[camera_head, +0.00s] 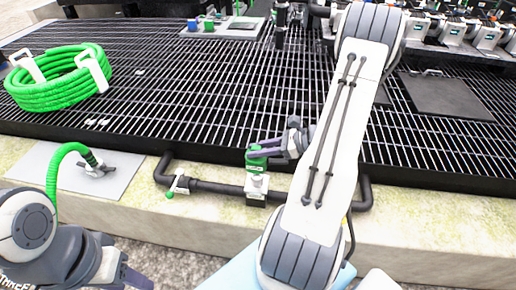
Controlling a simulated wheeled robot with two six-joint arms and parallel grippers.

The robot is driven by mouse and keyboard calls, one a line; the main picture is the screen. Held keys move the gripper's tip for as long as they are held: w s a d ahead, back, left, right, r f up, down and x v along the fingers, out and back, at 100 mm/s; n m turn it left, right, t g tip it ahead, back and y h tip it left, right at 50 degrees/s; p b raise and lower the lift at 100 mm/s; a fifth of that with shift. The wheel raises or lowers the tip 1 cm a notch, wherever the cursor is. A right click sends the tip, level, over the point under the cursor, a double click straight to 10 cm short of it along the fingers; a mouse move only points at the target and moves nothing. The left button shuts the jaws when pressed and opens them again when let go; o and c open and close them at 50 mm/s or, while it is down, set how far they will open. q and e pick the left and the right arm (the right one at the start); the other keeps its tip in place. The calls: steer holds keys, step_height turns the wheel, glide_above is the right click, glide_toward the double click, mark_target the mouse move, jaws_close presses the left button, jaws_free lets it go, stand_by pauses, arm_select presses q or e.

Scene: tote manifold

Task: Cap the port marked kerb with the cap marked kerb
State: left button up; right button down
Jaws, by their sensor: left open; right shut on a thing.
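My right gripper (268,152) reaches over the front edge of the grating and is shut on a green cap (256,163). The cap is directly above a pale port fitting (257,185) on the black pipe; I cannot tell whether they touch. No kerb marking is readable on the cap or port. My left gripper (132,276) is open and empty at the lower left, low in front of the pale ledge.
A black pipe (218,187) with a green-tipped valve handle (180,184) runs along the ledge. A coiled green hose (60,82) lies on the grating at left. A tray (228,32) with small blue and green pieces stands at the back. The middle grating is clear.

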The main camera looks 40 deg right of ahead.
mark_target(285, 162)
step_height(285, 162, down, 2)
steer(key=shift+f+b, duration=0.1)
steer(key=shift+b, duration=0.75)
steer(key=shift+f+b, duration=2)
steer(key=shift+f, duration=1.3)
steer(key=c, duration=0.6)
jaws_free()
steer(key=p+v, duration=0.3)
steer(key=v, duration=0.6)
steer(key=shift+w, duration=0.1)
steer(key=shift+v, duration=0.75)
